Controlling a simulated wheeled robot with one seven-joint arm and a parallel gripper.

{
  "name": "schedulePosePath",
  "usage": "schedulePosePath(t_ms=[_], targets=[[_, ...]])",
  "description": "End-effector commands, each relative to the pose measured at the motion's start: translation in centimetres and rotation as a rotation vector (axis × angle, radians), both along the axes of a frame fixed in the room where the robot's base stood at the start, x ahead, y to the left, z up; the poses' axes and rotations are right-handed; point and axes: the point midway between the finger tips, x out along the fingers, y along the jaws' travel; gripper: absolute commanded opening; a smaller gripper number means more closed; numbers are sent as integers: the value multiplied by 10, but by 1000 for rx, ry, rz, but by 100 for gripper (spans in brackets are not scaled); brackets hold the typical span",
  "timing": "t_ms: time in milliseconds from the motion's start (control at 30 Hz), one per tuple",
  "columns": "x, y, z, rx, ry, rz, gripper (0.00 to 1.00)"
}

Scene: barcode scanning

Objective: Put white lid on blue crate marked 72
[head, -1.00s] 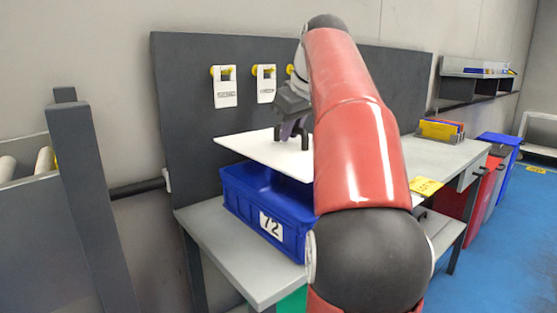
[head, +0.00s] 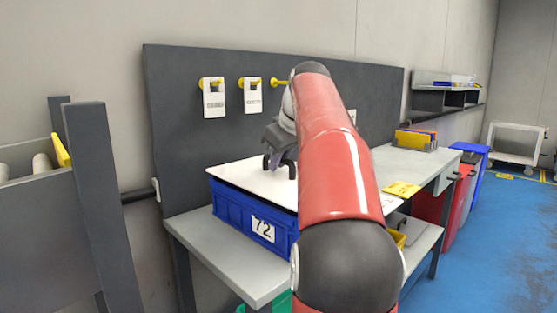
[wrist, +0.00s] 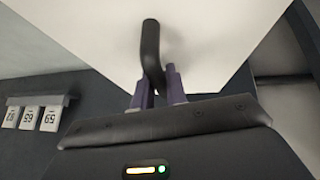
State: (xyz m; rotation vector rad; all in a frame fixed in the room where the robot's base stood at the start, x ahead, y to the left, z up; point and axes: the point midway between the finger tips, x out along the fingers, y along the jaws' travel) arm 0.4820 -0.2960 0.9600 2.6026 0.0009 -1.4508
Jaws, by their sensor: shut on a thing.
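The blue crate marked 72 (head: 228,208) stands on the grey bench, its number label facing me. The white lid (head: 237,176) lies over the top of the crate, close along its rim; I cannot tell whether it rests fully on it. The lid also fills the upper part of the wrist view (wrist: 90,30). My gripper (head: 280,160) is above the lid, shut on its black handle (wrist: 150,45). The purple fingertips (wrist: 160,85) are at the handle in the wrist view. My red arm hides the right end of the lid and crate.
The grey bench (head: 205,252) has bare surface in front of the crate. A dark panel (head: 190,135) with hanging white tags (head: 214,98) stands behind. To the right are a yellow card (head: 402,189), a folder holder (head: 415,140) and a red bin (head: 458,200).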

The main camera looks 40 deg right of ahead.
Motion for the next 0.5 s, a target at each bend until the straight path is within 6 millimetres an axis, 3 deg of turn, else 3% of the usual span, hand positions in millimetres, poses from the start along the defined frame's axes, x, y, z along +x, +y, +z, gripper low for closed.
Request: schedulePosePath(t_ms=[233,267,300,400,500], targets=[[0,0,-4,-1,-1,0,0],[0,0,-5,0,0,0,17],[0,0,-5,0,0,0,22],[0,0,-5,0,0,0,35],[0,0,-5,0,0,0,36]])
